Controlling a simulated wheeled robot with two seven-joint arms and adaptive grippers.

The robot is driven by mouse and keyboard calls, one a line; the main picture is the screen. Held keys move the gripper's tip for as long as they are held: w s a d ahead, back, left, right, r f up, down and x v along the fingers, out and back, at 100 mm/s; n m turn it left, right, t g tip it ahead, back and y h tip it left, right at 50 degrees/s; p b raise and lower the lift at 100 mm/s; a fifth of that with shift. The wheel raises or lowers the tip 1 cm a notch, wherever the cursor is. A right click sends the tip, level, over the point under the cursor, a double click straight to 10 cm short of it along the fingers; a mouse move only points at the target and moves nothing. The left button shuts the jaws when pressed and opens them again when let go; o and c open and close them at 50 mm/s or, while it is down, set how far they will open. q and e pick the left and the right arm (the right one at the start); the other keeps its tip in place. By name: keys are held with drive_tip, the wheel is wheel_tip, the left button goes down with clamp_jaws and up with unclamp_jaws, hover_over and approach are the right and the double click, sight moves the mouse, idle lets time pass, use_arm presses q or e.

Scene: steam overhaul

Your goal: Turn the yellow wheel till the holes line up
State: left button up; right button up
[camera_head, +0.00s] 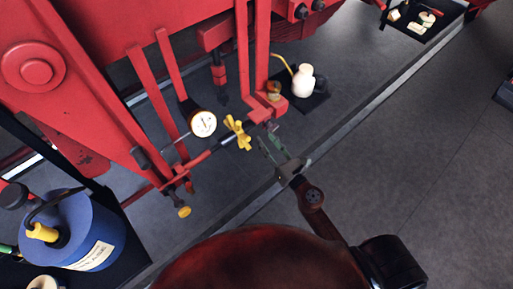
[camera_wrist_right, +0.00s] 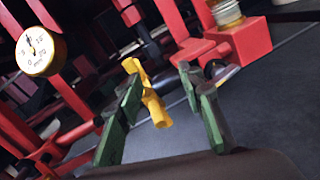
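The yellow wheel (camera_head: 238,132) is a small star-shaped handwheel on the red machinery, to the right of a round gauge (camera_head: 203,123). In the right wrist view the yellow wheel (camera_wrist_right: 148,95) shows ahead, between the two green fingers, nearer the left one. My right gripper (camera_head: 272,151) is open and empty, just right of and below the wheel in the head view. Its fingers (camera_wrist_right: 164,103) are spread apart in the wrist view; I cannot tell whether the left one touches the wheel. The holes cannot be made out. My left gripper is not in view.
Red bars and a red block (camera_wrist_right: 243,42) surround the wheel. A white bottle (camera_head: 303,82) with a yellow spout stands behind. A blue drum (camera_head: 92,235) stands at the lower left.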

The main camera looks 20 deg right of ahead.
sight(247, 138)
drive_tip(key=w+a+n, duration=0.1)
drive_tip(key=w+a+f+n+y, duration=0.1)
drive_tip(key=a+n, duration=0.1)
drive_tip(key=w+a+f+n+g+y+p, duration=0.1)
drive_tip(key=a, duration=0.1)
drive_tip(key=shift+w+a+n, duration=0.25)
drive_tip(key=shift+n, duration=0.05)
drive_tip(key=shift+x, duration=1.05)
drive_tip(key=shift+c, duration=0.7)
clamp_jaws()
drive_tip(key=shift+f, duration=0.15)
